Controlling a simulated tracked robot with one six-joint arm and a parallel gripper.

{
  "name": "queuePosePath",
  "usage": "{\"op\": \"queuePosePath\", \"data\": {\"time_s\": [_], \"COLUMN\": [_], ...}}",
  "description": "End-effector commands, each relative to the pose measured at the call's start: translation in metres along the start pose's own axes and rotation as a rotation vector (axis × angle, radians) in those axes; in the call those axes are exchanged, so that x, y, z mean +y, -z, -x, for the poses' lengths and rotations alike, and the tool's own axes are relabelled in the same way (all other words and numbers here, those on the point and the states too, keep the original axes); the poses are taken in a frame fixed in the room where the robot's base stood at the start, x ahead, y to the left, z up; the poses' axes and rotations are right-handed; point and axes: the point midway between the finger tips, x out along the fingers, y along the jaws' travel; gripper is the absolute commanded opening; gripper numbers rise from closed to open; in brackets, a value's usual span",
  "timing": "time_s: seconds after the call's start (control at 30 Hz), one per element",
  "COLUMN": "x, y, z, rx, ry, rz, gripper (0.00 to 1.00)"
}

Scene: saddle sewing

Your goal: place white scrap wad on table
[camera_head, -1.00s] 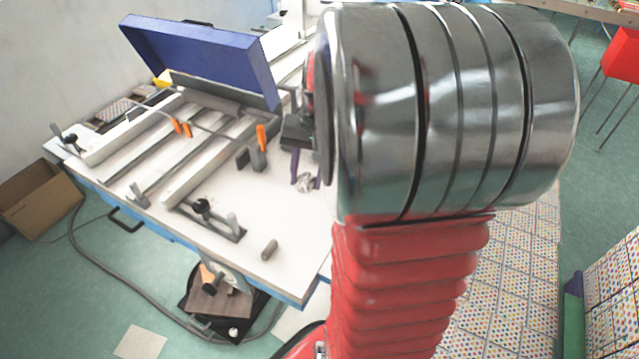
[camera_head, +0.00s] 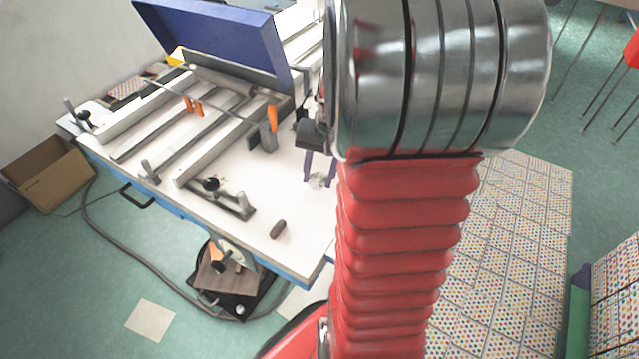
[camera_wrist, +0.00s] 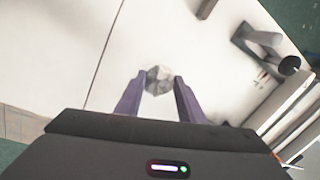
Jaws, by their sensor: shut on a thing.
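The white scrap wad (camera_wrist: 159,79) is a small crumpled grey-white lump between the tips of my gripper (camera_wrist: 158,86) in the wrist view. The purple fingers are shut on it. In the head view the wad (camera_head: 317,181) shows at the lower end of my gripper (camera_head: 318,177), partly beside my arm. The white table (camera_head: 238,232) lies below, and the wad appears over its right part. I cannot tell whether the wad touches the surface.
A dark cylinder (camera_head: 278,229) lies near the front edge. The tabletop around the wad is largely bare.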

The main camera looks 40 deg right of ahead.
Motion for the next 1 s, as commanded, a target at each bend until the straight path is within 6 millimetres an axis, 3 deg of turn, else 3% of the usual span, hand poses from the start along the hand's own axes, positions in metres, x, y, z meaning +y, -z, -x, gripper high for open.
{"op": "queuePosePath", "data": {"time_s": [0.27,0.6,0.97,1.0], "x": [0.001,0.007,0.007,0.007], "y": [0.0,0.001,0.001,0.001], "z": [-0.001,-0.035,-0.038,-0.037], "rx": [0.0,0.0,0.001,0.001], "ry": [0.0,-0.001,0.0,0.0], "rz": [0.0,-0.002,-0.001,-0.001], "gripper": [0.11,0.11,0.11,0.38]}}
